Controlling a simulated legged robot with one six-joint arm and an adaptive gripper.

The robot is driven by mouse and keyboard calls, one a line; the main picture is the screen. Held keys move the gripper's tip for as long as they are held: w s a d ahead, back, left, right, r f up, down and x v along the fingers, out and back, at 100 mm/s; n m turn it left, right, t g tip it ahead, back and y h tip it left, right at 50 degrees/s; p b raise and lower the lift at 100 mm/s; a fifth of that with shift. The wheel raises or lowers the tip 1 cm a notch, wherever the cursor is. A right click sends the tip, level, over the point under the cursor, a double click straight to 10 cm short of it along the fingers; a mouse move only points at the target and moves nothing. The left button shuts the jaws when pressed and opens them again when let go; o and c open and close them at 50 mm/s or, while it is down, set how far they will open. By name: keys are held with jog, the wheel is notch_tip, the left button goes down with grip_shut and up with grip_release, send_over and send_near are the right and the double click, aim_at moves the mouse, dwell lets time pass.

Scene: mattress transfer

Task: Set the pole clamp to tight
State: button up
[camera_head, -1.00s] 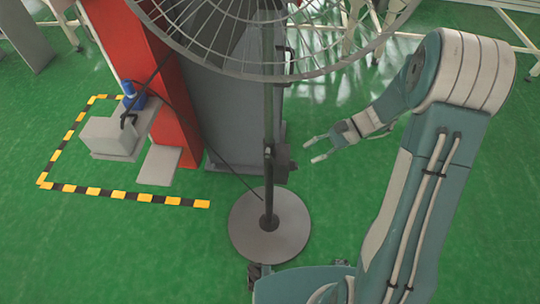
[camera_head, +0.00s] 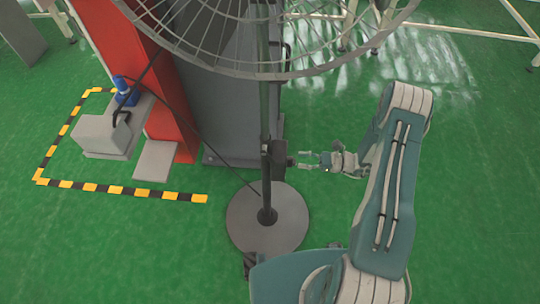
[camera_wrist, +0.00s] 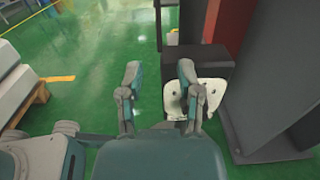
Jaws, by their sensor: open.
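The pole clamp (camera_head: 279,154) is a dark block on the upright fan pole (camera_head: 265,110), above the round grey base (camera_head: 245,220). My gripper (camera_head: 303,160) is open and empty just right of the clamp, pointing at it with a small gap. In the wrist view, my two fingers (camera_wrist: 160,72) stand apart. A dark block (camera_wrist: 197,62), apparently the clamp, lies ahead of the right finger. A pale plate with holes (camera_wrist: 210,95) shows below it, partly behind that finger. I cannot tell how the clamp is set.
The wire fan cage (camera_head: 330,62) hangs above the clamp. A grey panel (camera_head: 225,110) and a red column (camera_head: 150,60) stand behind and left of the pole. A dark cable runs down to the pole. Green floor right of my arm is clear.

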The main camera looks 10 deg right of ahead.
aim_at(271, 157)
jog(key=a, duration=0.3)
jog(key=w+a, duration=0.1)
jog(key=a, duration=0.3)
jog(key=w+a, duration=0.1)
jog(key=a, duration=0.2)
jog(key=shift+a, duration=0.35)
grip_shut()
